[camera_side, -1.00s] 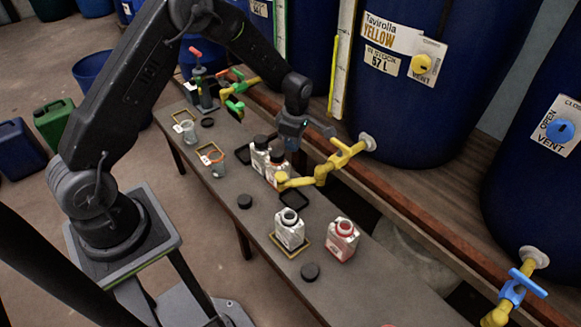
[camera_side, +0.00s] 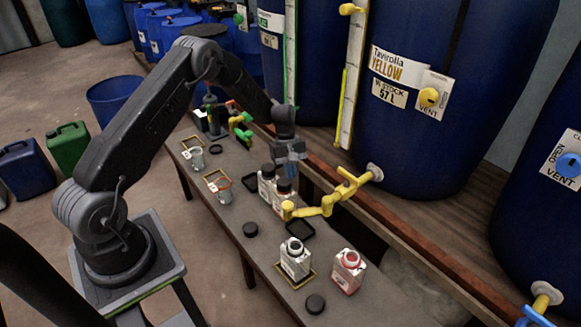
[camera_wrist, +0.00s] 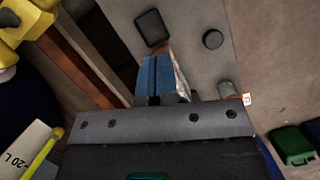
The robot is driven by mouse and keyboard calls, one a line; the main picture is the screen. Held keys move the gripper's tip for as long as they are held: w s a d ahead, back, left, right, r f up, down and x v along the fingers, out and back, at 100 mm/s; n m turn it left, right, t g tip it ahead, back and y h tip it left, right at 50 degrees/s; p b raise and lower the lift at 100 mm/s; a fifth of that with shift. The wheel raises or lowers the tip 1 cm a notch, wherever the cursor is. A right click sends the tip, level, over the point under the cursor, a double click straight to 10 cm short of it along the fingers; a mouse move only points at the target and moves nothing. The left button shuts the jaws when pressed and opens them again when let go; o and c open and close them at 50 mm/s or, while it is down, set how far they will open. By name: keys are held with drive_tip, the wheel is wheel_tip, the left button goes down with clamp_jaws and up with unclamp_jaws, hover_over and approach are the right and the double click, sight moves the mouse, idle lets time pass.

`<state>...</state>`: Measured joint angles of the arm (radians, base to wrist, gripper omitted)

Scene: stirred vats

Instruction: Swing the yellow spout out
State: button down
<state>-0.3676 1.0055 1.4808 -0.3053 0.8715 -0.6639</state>
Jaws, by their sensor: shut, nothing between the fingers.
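The yellow spout (camera_side: 325,207) is a jointed pipe running from the tap (camera_side: 350,185) on the Tavirolla Yellow vat (camera_side: 430,140) leftward over the bench. Its outlet end (camera_side: 288,210) hangs near the white bottles (camera_side: 267,184). My gripper (camera_side: 303,178) points down just behind these bottles, on the vat side of the bench. In the side view it looks apart from the spout. In the wrist view its blue fingers (camera_wrist: 157,75) are together and empty. A yellow fitting (camera_wrist: 28,25) shows at the upper left there, away from the fingers.
A white bottle (camera_side: 295,262) and a red-marked bottle (camera_side: 348,268) stand at the bench's near end. Black caps (camera_side: 315,303) and clear cups (camera_side: 224,193) are on the bench (camera_side: 232,215). A green spout (camera_side: 240,128) is farther back.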

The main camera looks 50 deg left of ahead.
sight(298, 211)
drive_tip(key=s+d+f, duration=0.1)
drive_tip(key=d+f, duration=0.4)
drive_tip(key=f, duration=0.1)
drive_tip(key=shift+s+d, duration=0.2)
drive_tip(key=shift+s, duration=0.2)
drive_tip(key=shift+s+d+f+n+t, duration=0.15)
drive_tip(key=shift+s+d+n, duration=0.15)
drive_tip(key=shift+n, duration=0.2)
drive_tip(key=shift+s+d+r+n+t, duration=0.15)
drive_tip(key=shift+s+d+n, duration=0.1)
drive_tip(key=shift+n, duration=0.25)
drive_tip(key=shift+s+d+f, duration=0.1)
drive_tip(key=shift+d, duration=0.05)
drive_tip(key=shift+s+d+n+t, duration=0.15)
drive_tip(key=shift+s+d+n, duration=0.1)
drive_tip(key=shift+d+n, duration=0.3)
drive_tip(key=shift+s+d+n+t, duration=0.15)
drive_tip(key=shift+s+d+n, duration=0.15)
drive_tip(key=shift+n, duration=0.45)
drive_tip(key=shift+s+d, duration=0.1)
drive_tip(key=shift+d, duration=0.15)
drive_tip(key=shift+s+d, duration=0.15)
drive_tip(key=shift+d, duration=0.1)
idle(0.3)
